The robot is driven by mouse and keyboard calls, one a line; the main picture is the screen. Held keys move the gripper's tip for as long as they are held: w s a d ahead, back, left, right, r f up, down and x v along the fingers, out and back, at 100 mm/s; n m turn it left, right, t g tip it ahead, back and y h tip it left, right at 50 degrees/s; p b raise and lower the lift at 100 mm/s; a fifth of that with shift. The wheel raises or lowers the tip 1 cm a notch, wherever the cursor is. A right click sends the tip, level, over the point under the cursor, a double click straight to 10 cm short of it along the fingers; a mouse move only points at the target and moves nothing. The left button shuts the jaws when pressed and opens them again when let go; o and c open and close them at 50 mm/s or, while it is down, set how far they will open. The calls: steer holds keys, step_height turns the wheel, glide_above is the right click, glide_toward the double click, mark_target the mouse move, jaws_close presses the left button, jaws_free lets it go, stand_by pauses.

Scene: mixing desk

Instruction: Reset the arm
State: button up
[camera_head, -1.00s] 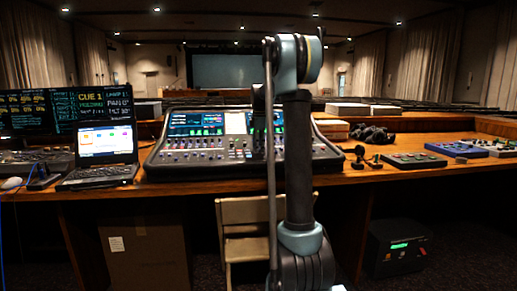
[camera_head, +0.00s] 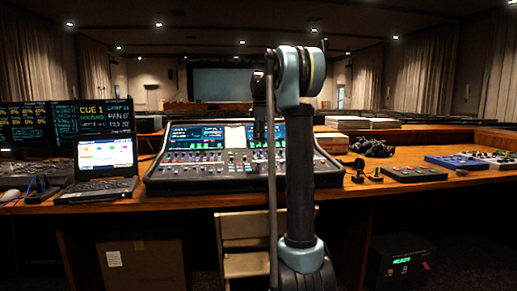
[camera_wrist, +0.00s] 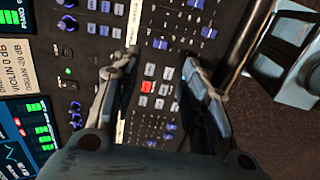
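My arm stands upright in the middle of the head view, in front of the mixing console (camera_head: 215,180). Its upper end bends over toward the console. My gripper is mostly hidden behind the arm in that view. In the wrist view my gripper (camera_wrist: 161,66) has its two fingers spread apart, with nothing between them. The console's panel of buttons and knobs (camera_wrist: 150,88) lies beyond the fingertips. I cannot tell how far the fingertips are from the panel.
A laptop (camera_head: 104,155) and dark monitors (camera_head: 65,122) stand on the left of the wooden desk (camera_head: 400,187). Coiled dark cable (camera_head: 372,148), small controllers (camera_head: 413,173) and a blue box (camera_head: 456,162) lie on the right. A chair (camera_head: 240,230) stands below the desk.

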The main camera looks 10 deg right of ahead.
steer(key=shift+r, duration=0.4)
steer(key=shift+s, duration=0.15)
steer(key=s+f+m, duration=0.5)
steer(key=s, duration=0.8)
steer(key=s+f+m, duration=0.4)
steer(key=s, duration=1)
steer(key=s+f+m+t, duration=0.1)
steer(key=s+f+m, duration=0.7)
steer(key=s+f, duration=1.3)
steer(key=shift+f+m, duration=0.25)
steer(key=shift+m, duration=0.15)
